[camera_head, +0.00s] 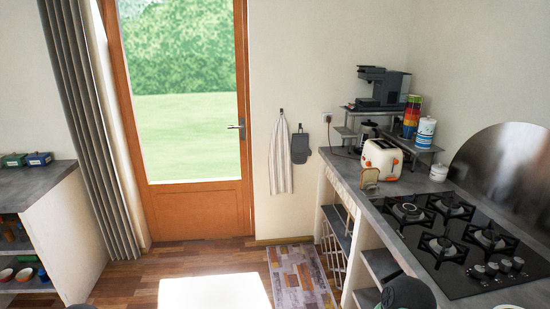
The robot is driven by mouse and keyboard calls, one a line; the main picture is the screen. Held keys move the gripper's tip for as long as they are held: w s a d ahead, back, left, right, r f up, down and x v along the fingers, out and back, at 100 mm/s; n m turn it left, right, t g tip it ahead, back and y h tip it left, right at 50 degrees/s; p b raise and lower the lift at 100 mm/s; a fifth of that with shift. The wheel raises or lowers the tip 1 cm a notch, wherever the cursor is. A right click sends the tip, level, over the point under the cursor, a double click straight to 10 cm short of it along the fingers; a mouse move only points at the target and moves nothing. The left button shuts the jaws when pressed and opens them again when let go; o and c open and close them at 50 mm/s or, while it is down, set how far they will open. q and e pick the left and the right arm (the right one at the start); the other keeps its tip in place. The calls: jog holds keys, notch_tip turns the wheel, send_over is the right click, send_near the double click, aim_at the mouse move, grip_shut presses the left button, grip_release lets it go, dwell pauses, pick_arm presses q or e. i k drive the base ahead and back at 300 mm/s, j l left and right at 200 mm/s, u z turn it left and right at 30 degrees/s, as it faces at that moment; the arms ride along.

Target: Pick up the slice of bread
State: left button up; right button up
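A small brown slice of bread (370,177) appears to stand upright at the front left edge of the counter, just in front of the toaster. The cream toaster (382,157) has orange-red markings and stands on the grey counter (408,184). The slice is small in the picture, and I cannot tell whether it touches the toaster or leans on it. Neither of my grippers shows in the head view. Only dark rounded parts show at the bottom edge, with no fingers visible.
A black gas hob (465,240) covers the counter's right part. A blue-white jar (425,132), stacked colourful cups (412,112) and a coffee machine (382,88) stand behind the toaster. A patterned rug (300,280) lies on the floor left of the counter.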

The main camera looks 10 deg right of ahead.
aim_at(368, 174)
jog(key=i+z, duration=0.25)
jog(key=i, duration=0.4)
jog(key=i+z, duration=0.2)
jog(key=i, duration=0.45)
jog(key=i+j+z, duration=0.25)
jog(key=i, duration=0.4)
